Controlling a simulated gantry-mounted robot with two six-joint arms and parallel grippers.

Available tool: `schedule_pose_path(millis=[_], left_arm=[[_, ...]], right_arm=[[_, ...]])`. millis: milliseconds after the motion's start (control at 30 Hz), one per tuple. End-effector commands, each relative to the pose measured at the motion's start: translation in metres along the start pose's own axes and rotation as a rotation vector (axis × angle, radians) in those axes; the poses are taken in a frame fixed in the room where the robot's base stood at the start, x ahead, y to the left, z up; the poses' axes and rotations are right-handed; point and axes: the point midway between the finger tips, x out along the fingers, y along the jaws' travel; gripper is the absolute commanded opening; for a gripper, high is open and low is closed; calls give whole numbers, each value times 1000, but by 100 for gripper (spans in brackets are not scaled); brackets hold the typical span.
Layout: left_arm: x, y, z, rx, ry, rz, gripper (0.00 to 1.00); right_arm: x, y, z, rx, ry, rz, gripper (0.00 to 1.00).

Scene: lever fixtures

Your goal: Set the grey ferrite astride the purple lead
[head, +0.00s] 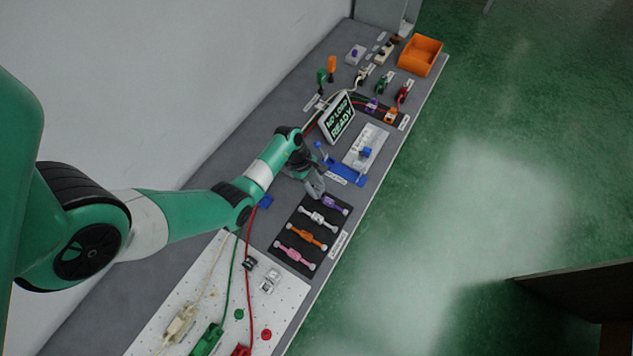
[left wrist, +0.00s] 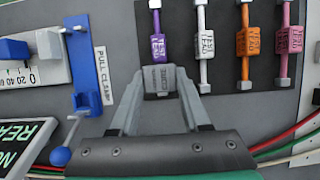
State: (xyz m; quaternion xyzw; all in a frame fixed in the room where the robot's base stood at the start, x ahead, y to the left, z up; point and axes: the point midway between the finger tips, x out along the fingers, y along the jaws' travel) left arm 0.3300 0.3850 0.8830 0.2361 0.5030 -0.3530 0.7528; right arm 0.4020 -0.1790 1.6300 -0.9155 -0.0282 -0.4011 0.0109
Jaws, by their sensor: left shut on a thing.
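My left gripper (head: 317,192) is shut on the grey ferrite (left wrist: 159,80), a small block with lettering on its face, held between the two fingertips in the left wrist view. The purple lead (head: 335,205) lies on the black mat at the end of a row of leads; it also shows in the left wrist view (left wrist: 158,47). There the ferrite is at the near end of the purple lead and overlaps it in the picture. I cannot tell whether they touch. In the head view the gripper hides the ferrite. My right gripper is in neither view.
The white (left wrist: 201,44), orange (left wrist: 247,42) and pink (left wrist: 290,40) leads lie beside the purple one. A blue clamp fixture (left wrist: 84,65) with a ball-ended lever is on the other side. A display (head: 337,120) stands behind my gripper. An orange bin (head: 420,55) is at the far end.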

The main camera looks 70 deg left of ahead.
Motion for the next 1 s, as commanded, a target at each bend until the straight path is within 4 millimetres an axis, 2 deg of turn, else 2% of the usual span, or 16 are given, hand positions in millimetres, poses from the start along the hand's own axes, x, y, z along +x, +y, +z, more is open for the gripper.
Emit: schedule_pose_path(millis=[467,1000], left_arm=[[0,0,0,0,0,1,0],[14,0,-6,0,0,0,0]], right_arm=[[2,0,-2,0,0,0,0],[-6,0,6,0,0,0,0]])
